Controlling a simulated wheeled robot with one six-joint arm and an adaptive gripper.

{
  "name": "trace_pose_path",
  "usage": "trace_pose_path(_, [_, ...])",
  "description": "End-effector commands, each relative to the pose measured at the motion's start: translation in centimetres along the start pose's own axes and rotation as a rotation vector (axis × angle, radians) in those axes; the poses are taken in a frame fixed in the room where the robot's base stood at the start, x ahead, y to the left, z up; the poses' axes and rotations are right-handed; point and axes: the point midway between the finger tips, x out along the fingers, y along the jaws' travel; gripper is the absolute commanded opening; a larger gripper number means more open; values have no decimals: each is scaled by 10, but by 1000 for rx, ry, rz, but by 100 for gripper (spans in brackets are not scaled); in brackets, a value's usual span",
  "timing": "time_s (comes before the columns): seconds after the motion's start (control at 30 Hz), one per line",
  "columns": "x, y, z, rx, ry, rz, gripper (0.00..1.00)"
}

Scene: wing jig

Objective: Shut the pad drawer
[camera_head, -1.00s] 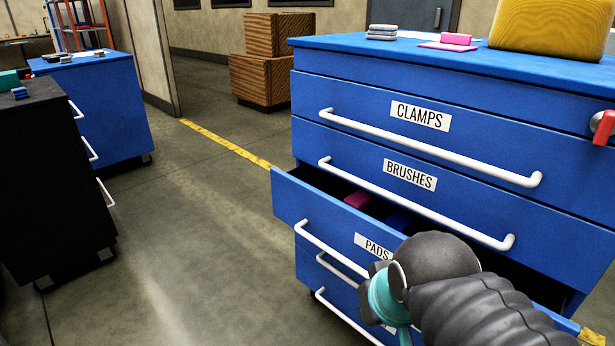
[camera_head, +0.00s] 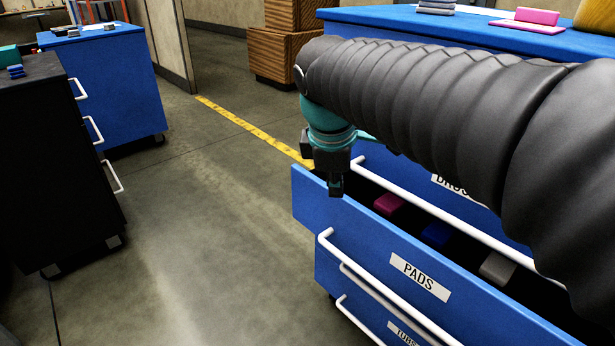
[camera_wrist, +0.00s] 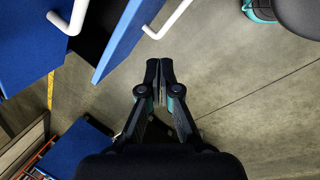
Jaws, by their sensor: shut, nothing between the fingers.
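The pad drawer (camera_head: 385,262), with a blue front, a white bar handle and a "PADS" label, stands pulled out of the blue cabinet. A magenta pad, a blue pad and a pale pad lie inside it. In the wrist view the drawer front (camera_wrist: 118,42) shows at the upper left. My gripper (camera_head: 336,188) is shut and empty, pointing down near the left end of the drawer front in the head view. In the wrist view its fingertips (camera_wrist: 152,75) meet over the floor, beside the drawer. Whether it touches the drawer is not clear. My arm hides much of the upper drawers.
The blue cabinet top (camera_head: 400,22) holds stacked grey pads and a pink block (camera_head: 537,16). A "TUBS"-like labelled drawer (camera_head: 405,335) sits below. A black cabinet (camera_head: 60,165) and another blue cabinet (camera_head: 105,85) stand left. The floor between is clear.

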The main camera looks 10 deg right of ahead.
Motion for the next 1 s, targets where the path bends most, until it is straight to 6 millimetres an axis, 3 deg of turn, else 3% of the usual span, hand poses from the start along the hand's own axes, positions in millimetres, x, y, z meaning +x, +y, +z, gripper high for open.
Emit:
trace_pose_path(0.03, [3, 14, -18, -131, -22, -12, 0])
trace_pose_path(0.2, [4, 47, -67, -533, -93, -46, 0])
trace_pose_path(0.4, [8, 65, -104, -823, -143, -82, 0])
trace_pose_path(0.67, [19, 70, -112, -908, -160, -95, 0])
trace_pose_path(1.0, [77, 68, -101, -905, -159, -97, 0])
